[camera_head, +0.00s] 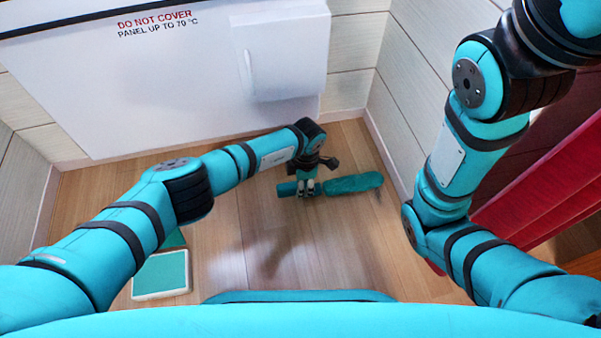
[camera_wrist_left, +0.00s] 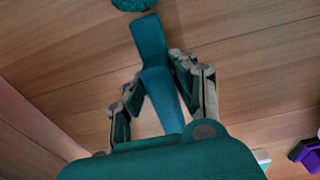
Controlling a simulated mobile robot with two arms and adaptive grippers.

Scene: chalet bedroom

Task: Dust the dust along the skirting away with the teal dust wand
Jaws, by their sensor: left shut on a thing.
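The teal dust wand (camera_head: 353,184) is held low over the wood floor, with its fluffy head pointing right toward the right-hand skirting (camera_head: 392,162). My left gripper (camera_head: 307,190) is shut on its handle (camera_head: 285,189). In the left wrist view the handle (camera_wrist_left: 152,45) runs between the fingers of my left gripper (camera_wrist_left: 160,88), and the fluffy head (camera_wrist_left: 133,4) is cut off at the top edge. A small greyish smudge (camera_head: 378,195), perhaps dust, shows by the head's tip. Whether the head touches the floor I cannot tell. My right arm is raised at right; its gripper is out of view.
A white heater panel (camera_head: 160,80) with a warning label and a protruding white box (camera_head: 280,50) fills the back wall. A teal-and-white square object (camera_head: 160,275) lies on the floor at left. Red fabric (camera_head: 545,185) hangs at right. The middle floor is clear.

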